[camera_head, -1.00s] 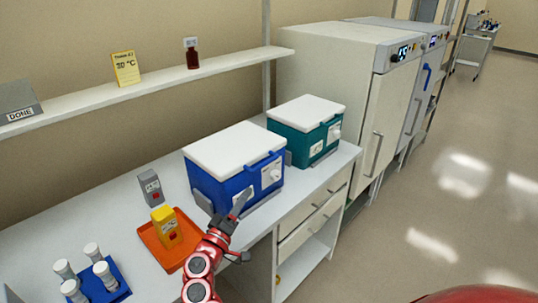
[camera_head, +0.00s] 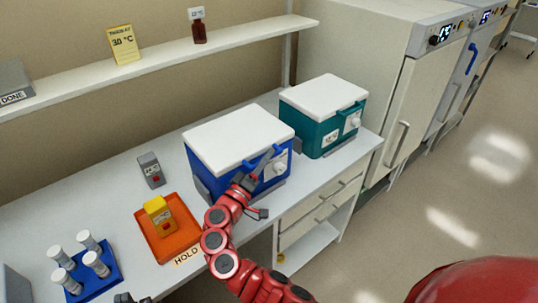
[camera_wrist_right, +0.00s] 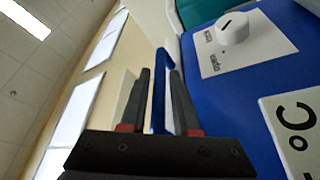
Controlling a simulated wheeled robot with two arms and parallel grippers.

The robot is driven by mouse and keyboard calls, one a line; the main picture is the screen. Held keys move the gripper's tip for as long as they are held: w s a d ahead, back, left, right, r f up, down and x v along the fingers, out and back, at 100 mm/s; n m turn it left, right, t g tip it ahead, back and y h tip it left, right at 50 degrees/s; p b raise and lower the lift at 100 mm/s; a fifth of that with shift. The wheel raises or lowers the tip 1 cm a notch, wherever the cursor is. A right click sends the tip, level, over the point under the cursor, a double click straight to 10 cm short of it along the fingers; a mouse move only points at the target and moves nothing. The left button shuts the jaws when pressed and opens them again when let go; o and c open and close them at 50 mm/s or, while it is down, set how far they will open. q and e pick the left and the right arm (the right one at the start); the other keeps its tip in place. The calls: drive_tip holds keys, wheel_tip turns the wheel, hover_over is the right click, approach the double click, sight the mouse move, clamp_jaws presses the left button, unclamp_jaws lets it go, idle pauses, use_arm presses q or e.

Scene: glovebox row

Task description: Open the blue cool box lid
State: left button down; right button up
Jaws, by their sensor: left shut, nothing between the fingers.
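The blue cool box (camera_head: 220,182) stands on the bench with its white lid (camera_head: 238,138) down. Its front has a blue handle, a white knob and a temperature label. My right gripper (camera_head: 268,158) is at the box front, by the handle. In the right wrist view its two dark fingers (camera_wrist_right: 160,95) stand apart, one on each side of the blue handle bar (camera_wrist_right: 158,90), with a gap visible. The knob (camera_wrist_right: 232,28) is close beside them. My left gripper (camera_head: 132,298) barely shows at the bottom edge, shut and empty, away from the box.
A teal cool box (camera_head: 312,132) stands just right of the blue one. An orange tray (camera_head: 185,241) with a yellow container, a grey container (camera_head: 151,170) and a blue tube rack (camera_head: 112,277) are to the left. A shelf (camera_head: 160,62) runs behind.

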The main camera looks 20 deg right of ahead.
clamp_jaws()
idle(1.4)
